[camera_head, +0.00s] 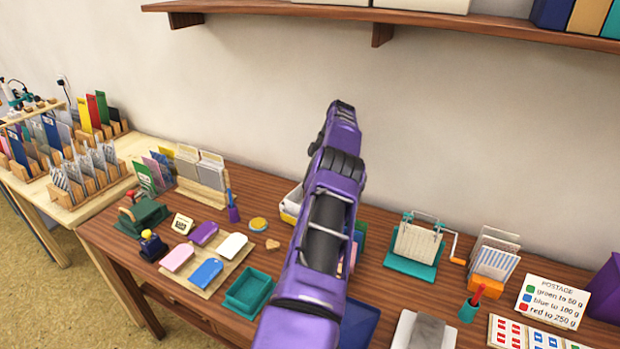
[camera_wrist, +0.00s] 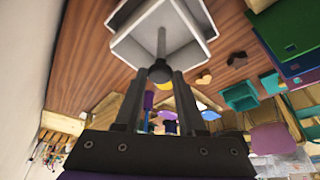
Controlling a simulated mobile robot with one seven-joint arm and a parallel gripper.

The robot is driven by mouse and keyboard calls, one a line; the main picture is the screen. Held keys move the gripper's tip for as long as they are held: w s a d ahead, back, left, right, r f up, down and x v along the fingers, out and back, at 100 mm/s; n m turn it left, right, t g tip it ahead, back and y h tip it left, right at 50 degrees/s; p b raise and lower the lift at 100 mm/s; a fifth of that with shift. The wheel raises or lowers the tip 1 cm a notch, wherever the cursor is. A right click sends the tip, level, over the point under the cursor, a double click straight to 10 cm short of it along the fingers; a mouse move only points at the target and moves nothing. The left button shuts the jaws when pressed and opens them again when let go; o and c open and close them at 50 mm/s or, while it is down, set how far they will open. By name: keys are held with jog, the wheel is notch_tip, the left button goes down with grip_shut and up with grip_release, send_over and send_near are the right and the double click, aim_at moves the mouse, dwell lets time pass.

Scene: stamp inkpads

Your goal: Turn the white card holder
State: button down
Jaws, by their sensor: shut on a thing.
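The white card holder (camera_wrist: 188,50) is at the top of the wrist view. It looks like an open tray with compartments and a grey post in the middle, topped by a dark round knob (camera_wrist: 160,71). My gripper (camera_wrist: 160,78) is shut on the knob, with one dark finger on each side. In the head view, only a corner of the white holder (camera_head: 291,203) shows left of my purple arm. The arm hides the rest of it, and my fingers.
On the wooden table, a teal tray (camera_head: 248,292) and a board with coloured tags (camera_head: 206,268) lie left of my arm. A teal stand with a crank (camera_head: 415,248) and a postage sign (camera_head: 552,302) stand to the right. A shelf (camera_head: 400,20) runs above.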

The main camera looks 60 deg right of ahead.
dwell(0.4)
jog(key=c, duration=0.5)
grip_release()
jog(key=shift+m+b, duration=0.3)
jog(key=shift+b, duration=0.1)
